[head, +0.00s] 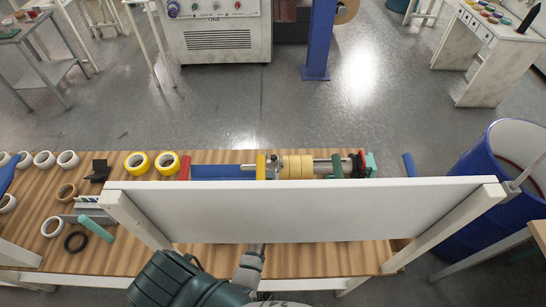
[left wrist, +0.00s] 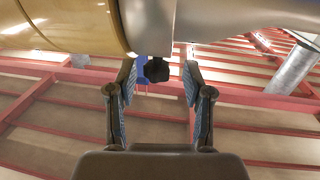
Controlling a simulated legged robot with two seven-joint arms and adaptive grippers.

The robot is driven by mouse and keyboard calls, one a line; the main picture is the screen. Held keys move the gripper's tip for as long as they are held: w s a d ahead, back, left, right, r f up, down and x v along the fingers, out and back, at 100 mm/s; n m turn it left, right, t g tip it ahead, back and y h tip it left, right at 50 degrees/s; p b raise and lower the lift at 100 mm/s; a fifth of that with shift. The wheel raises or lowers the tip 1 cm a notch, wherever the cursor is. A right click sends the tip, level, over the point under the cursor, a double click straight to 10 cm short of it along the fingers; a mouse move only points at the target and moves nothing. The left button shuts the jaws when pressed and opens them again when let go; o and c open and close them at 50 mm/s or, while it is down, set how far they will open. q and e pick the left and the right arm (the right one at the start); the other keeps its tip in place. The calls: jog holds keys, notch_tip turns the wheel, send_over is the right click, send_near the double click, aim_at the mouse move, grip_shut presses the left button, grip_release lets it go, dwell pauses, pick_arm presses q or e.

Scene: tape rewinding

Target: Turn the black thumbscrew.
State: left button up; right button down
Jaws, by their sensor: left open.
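The black thumbscrew (left wrist: 157,70) shows in the left wrist view, below a silver collar (left wrist: 150,25) beside yellow tape (left wrist: 60,22). My left gripper (left wrist: 159,78) is open, with one finger on each side of the thumbscrew and a visible gap to each. In the head view the yellow tape (head: 297,167) sits on the rewinder's shaft, with the silver collar (head: 272,166) to its left. The thumbscrew cannot be made out there. My left arm reaches in from below, and the white panel hides most of its gripper. My right gripper is not in view.
A white panel (head: 310,212) on a frame stands between me and the rewinder. The wooden table (head: 215,258) carries tape rolls (head: 137,163) and small parts at the left. A blue barrel (head: 480,200) stands at the right.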

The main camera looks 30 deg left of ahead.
pick_arm(q)
jog(key=v, duration=0.5)
jog(key=shift+s+d, duration=0.2)
jog(key=shift+s, duration=0.1)
jog(key=shift+a, duration=0.1)
